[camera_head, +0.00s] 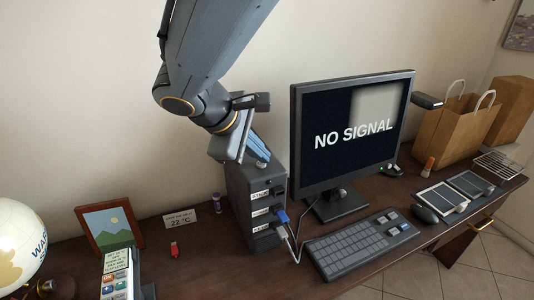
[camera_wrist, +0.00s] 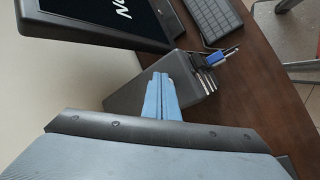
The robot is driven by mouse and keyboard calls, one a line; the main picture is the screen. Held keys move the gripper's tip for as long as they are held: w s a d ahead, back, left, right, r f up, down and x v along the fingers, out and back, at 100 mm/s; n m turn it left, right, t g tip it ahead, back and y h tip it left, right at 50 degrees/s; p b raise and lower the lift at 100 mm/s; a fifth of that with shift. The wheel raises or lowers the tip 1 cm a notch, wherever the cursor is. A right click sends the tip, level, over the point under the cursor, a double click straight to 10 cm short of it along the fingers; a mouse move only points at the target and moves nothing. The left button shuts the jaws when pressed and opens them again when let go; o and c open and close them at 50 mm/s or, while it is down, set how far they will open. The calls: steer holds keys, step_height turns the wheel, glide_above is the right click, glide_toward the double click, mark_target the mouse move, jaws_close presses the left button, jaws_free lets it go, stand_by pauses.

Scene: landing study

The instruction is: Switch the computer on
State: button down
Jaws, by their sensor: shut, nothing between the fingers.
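The computer (camera_head: 240,198) is a dark grey tower standing on the brown desk, with labelled slots on its front and a blue plug (camera_head: 281,217) with a cable there. The tower also shows in the wrist view (camera_wrist: 128,101). The monitor (camera_head: 352,125) to its right reads "NO SIGNAL" and has a small green light. My gripper (camera_head: 257,160) is shut and empty, its blue fingers at the top of the tower. In the wrist view the fingers (camera_wrist: 160,82) lie together in front of the tower. I cannot tell whether they touch it. A power button is not clearly visible.
A keyboard (camera_head: 360,245) and a mouse (camera_head: 426,215) lie in front of the monitor. Paper bags (camera_head: 462,130) stand at the right. The wall is close behind.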

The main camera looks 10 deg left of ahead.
stand_by(0.4)
steer(key=shift+r+p, duration=0.7)
step_height(320, 180, up, 5)
steer(key=p, duration=0.4)
stand_by(0.5)
steer(key=s+d+f+m+g+y+b, duration=0.1)
steer(key=s+d+f+m, duration=0.1)
steer(key=d+f+m, duration=0.3)
steer(key=s+d+f+m+g+y+b, duration=0.1)
steer(key=d+f+m, duration=0.4)
steer(key=d, duration=0.9)
steer(key=s+d+f+m+g+y+b, duration=0.1)
steer(key=s+d+f+m+g+y, duration=0.1)
steer(key=s+d+f+m, duration=0.3)
steer(key=d, duration=0.4)
steer(key=shift+s+d+m+g, duration=0.15)
steer(key=shift+s+m+g, duration=0.05)
steer(key=shift+m+g, duration=0.2)
